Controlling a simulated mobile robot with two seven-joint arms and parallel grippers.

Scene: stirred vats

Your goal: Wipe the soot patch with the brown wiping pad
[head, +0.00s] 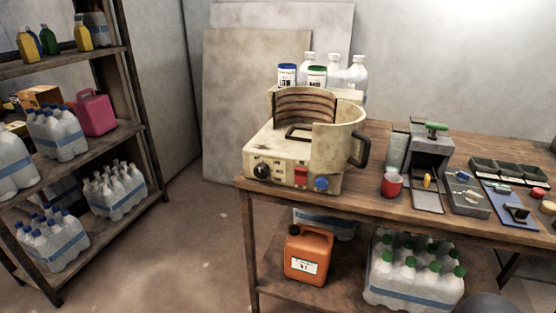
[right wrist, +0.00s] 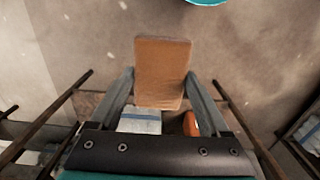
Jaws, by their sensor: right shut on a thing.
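The brown wiping pad (right wrist: 162,62) is a flat rectangular block in the right wrist view. My right gripper (right wrist: 160,82) is shut on it, one finger at each side of its lower part, and the pad reaches out beyond the fingertips. The pad and the right gripper are not visible in the head view. My left gripper is in neither view. I cannot make out a soot patch in either view.
Below stand an orange canister (head: 308,255) and bottle packs. A loaded shelf (head: 108,150) stands left; floor between is clear.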

